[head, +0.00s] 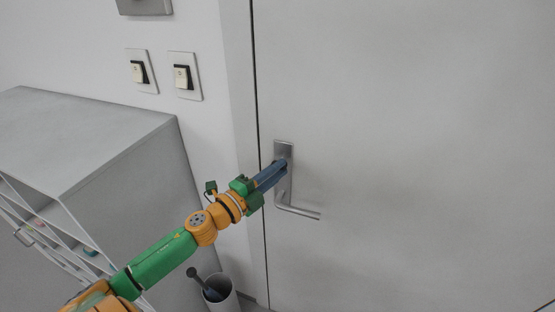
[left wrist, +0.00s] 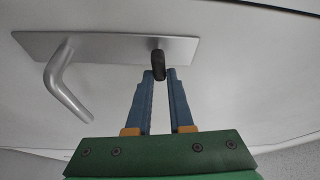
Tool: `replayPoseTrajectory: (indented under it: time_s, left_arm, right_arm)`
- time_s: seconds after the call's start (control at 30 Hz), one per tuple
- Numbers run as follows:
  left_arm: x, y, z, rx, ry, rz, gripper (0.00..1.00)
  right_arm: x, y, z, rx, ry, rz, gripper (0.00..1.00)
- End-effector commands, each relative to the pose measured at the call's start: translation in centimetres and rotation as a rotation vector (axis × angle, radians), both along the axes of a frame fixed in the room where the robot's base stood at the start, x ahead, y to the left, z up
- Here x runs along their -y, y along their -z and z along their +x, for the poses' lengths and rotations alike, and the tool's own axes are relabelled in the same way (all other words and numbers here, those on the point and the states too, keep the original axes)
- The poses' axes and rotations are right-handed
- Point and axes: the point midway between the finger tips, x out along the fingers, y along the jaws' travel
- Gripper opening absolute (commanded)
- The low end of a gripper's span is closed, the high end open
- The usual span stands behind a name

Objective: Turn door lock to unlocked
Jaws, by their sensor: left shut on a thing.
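The door lock's dark turn knob (left wrist: 158,66) sticks out from one end of the metal lock plate (left wrist: 110,48) in the left wrist view. The same plate (head: 283,150) stands upright near the left edge of the white door (head: 400,120) in the head view. My left gripper (head: 281,166) reaches the upper part of the plate and hides the knob there. In the left wrist view the blue fingers of my left gripper (left wrist: 160,74) are shut on the knob, one finger on each side. My right gripper is in neither view.
The lever handle (head: 298,212) juts right from the plate below my gripper; it also shows in the left wrist view (left wrist: 66,82). Two light switches (head: 162,73) are on the wall. A grey cabinet (head: 90,140) and a white bin (head: 220,292) stand left of the door.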

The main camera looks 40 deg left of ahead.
Motion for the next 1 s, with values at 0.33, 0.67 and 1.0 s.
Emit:
replayPoseTrajectory:
  time_s: [0.33, 0.67, 1.0]
  left_arm:
    - [-0.2, -0.8, 0.1, -0.023, -0.006, 0.148, 0.00]
    - [-0.3, -0.8, 0.2, -0.027, -0.008, 0.184, 0.00]
    - [-0.2, -0.8, 0.2, -0.026, -0.008, 0.184, 0.33]
  right_arm:
    - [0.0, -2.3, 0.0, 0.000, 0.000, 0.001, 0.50]
    - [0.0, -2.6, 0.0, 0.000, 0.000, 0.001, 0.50]
    - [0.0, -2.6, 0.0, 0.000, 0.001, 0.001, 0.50]
